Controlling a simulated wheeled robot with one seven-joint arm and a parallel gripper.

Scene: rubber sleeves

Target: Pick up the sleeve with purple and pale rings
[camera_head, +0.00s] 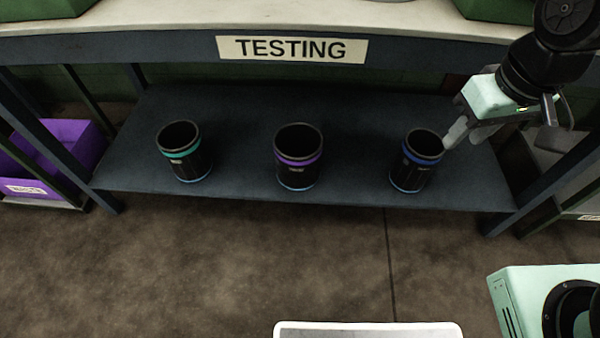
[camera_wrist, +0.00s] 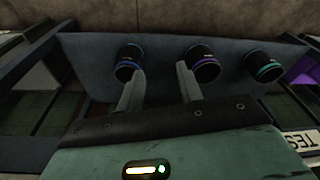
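The black sleeve with a purple ring near its top and a pale blue ring at its base (camera_head: 298,160) stands upright in the middle of the lower shelf. It also shows in the wrist view (camera_wrist: 205,68), just right of my right-hand fingertip. My gripper (camera_head: 490,132) is at the right end of the shelf, beside the blue-ringed sleeve. In the wrist view my gripper (camera_wrist: 160,70) has its fingers spread, with nothing between them. One fingertip overlaps the blue-ringed sleeve in the picture; I cannot tell whether they touch.
A teal-ringed sleeve (camera_head: 185,155) stands left, and a blue-ringed sleeve (camera_head: 415,165) right, on the shelf (camera_head: 240,190). The tabletop (camera_head: 150,15) with its TESTING sign (camera_head: 292,49) overhangs the shelf. Table legs bound both ends. A purple bin (camera_head: 60,150) stands left.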

